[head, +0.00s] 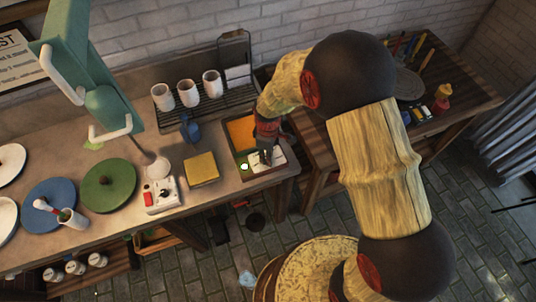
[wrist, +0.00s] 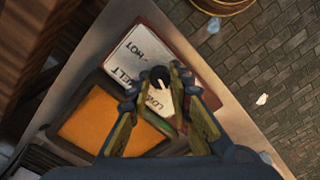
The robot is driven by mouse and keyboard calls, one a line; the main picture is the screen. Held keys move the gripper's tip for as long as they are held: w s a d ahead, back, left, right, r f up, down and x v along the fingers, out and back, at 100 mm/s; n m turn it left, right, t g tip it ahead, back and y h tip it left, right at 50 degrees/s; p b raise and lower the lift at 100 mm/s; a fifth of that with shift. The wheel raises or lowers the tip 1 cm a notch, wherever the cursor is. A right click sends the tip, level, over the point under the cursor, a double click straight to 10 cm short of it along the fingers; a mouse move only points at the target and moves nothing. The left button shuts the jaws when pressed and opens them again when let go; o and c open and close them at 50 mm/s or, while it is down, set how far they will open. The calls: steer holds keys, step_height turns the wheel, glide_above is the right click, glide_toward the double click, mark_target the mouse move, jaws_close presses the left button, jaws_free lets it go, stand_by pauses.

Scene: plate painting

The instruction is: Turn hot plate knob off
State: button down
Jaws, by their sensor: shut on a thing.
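The hot plate sits at the right end of the counter; its orange heating surface (head: 239,132) also shows in the wrist view (wrist: 98,124). Its white dial panel (head: 279,163) lies on the near side and carries the words HOT, MELT and LOW in the wrist view (wrist: 140,50). A small black knob (wrist: 158,74) stands on this panel with a pale mark on it. My gripper (head: 265,157) is over the panel, pointing down, with its two fingers shut on the knob in the wrist view (wrist: 159,86). The fingers hide part of the panel lettering.
A yellow block (head: 201,168) and a blue mug (head: 190,129) stand left of the hot plate. White cups (head: 188,93) stand on a rack behind. A small box with a red switch (head: 161,196) and painted plates (head: 108,186) lie further left. A wooden table (head: 315,150) adjoins at right.

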steer(key=shift+n+p, duration=0.3)
steer(key=shift+n, duration=1.7)
steer(key=c, duration=1.7)
jaws_free()
steer(key=shift+o, duration=0.4)
step_height(320, 180, up, 12)
